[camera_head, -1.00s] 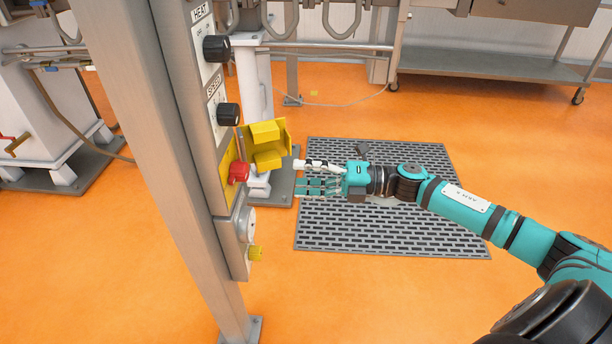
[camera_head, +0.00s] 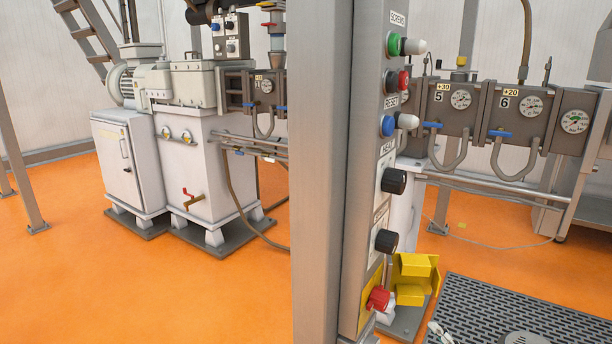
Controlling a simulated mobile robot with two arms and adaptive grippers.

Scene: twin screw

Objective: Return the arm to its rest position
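Only a small white-and-black part of my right gripper (camera_head: 439,332) shows at the bottom edge, right of the control panel. It appears over the floor beside the dark grate, near the yellow guard, and its opening is cut off by the frame. My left gripper is not in view. The control panel (camera_head: 384,215) stands on a grey post in the middle. It carries green, red and blue buttons, two black knobs and a red emergency knob (camera_head: 377,299) at the bottom.
The grey post (camera_head: 316,180) stands close in front. An open yellow guard (camera_head: 413,266) is just right of the red knob. A slotted grate (camera_head: 500,303) lies at the lower right. White machine cabinets (camera_head: 205,165) stand at the left. Orange floor is clear at the lower left.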

